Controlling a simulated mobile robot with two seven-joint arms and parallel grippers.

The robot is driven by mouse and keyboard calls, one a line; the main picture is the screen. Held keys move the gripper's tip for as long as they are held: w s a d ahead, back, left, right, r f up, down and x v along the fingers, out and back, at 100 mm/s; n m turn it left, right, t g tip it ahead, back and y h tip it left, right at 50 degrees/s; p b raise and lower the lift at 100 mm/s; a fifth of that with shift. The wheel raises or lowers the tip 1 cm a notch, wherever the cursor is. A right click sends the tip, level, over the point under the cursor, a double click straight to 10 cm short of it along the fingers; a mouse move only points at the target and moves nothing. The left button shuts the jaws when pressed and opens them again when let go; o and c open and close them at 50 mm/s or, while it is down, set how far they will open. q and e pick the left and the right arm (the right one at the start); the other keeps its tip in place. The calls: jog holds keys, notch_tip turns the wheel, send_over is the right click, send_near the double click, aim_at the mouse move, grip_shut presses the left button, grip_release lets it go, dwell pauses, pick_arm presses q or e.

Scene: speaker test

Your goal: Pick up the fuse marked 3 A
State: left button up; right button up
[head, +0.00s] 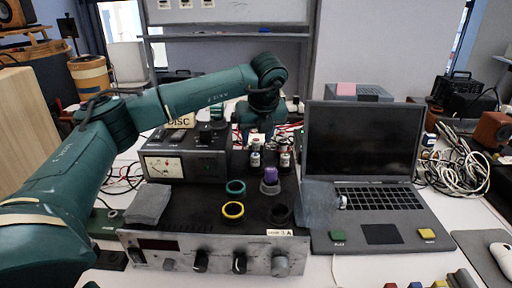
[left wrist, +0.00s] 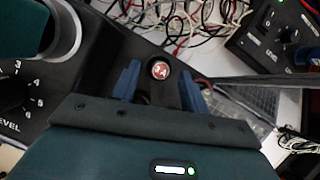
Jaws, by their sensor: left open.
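My left gripper (head: 258,138) is over the back part of the dark panel in the head view, its fingertips hard to make out. In the left wrist view, its two blue fingers (left wrist: 160,88) are apart, with a small round-topped piece (left wrist: 159,70) between them. That piece has a red and white mark too small to read. Two small upright cylinders with pale labels, a left one (head: 255,156) and a right one (head: 285,156), stand below the arm in the head view. A white label reading about "3 A" (head: 280,232) is on the panel's front edge. My right gripper is not in view.
A teal ring (head: 235,187), a yellow ring (head: 233,210), a black ring (head: 280,214) and a purple-topped piece (head: 270,177) are on the panel. A meter box (head: 185,165) stands left. An open laptop (head: 365,150) stands right. Loose cables (head: 455,165) lie beyond it.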

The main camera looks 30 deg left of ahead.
pick_arm(q)
jog(key=shift+w+a+f, duration=0.15)
jog(key=shift+f, duration=0.25)
jog(key=shift+c, duration=0.2)
grip_shut()
